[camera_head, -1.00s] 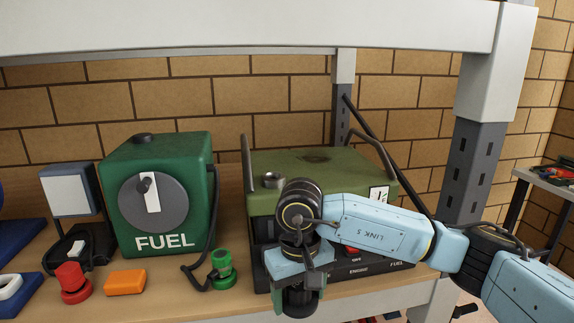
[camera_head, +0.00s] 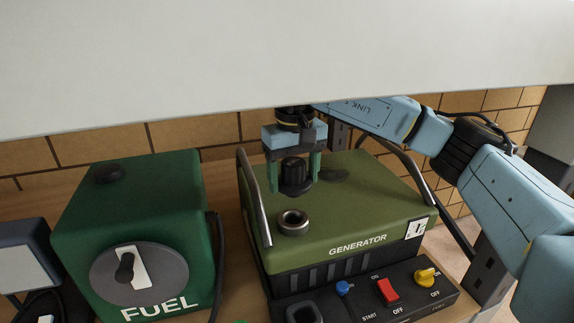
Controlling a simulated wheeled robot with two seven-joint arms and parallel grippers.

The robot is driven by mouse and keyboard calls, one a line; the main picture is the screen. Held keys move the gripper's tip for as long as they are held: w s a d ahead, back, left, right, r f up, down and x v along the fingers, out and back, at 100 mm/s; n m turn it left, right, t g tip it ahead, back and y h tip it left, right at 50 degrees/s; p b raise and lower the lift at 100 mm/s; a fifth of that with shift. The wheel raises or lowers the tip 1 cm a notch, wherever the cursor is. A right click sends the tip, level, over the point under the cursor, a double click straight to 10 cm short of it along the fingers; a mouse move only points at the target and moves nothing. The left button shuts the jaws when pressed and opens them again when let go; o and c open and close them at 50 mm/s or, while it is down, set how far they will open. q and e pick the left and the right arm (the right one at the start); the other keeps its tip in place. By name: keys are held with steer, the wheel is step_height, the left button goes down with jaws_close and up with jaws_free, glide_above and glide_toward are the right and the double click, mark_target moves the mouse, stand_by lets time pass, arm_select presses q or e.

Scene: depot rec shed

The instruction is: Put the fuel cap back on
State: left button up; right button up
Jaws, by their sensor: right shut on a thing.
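The black ridged fuel cap (camera_head: 294,172) is between the fingers of my right gripper (camera_head: 293,184), which points down and is shut on it. The cap is held above the green generator (camera_head: 345,208), apart from its top. The metal filler neck (camera_head: 293,222) stands open on the generator's top, just below the cap in the picture. The exact sideways offset in depth is hard to tell. My left gripper is not in view.
A white shelf beam (camera_head: 280,55) crosses above, close over my right gripper. A bent handle bar (camera_head: 254,196) rises left of the filler neck. The green fuel box (camera_head: 130,235) stands to the left. The control panel (camera_head: 365,297) with switches is in front.

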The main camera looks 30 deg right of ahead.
mark_target(294, 196)
steer(key=shift+s+f, duration=0.15)
steer(key=shift+f, duration=0.2)
steer(key=shift+f+b, duration=0.3)
steer(key=shift+b, duration=0.05)
steer(key=shift+f+b, duration=0.55)
steer(key=shift+f, duration=0.25)
steer(key=shift+f+b, duration=0.65)
steer(key=shift+f, duration=0.45)
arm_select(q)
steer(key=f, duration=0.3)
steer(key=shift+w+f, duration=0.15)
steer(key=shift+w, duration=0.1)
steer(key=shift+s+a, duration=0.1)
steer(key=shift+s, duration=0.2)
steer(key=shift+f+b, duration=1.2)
arm_select(e)
steer(key=shift+f, duration=1.5)
steer(key=o, duration=1)
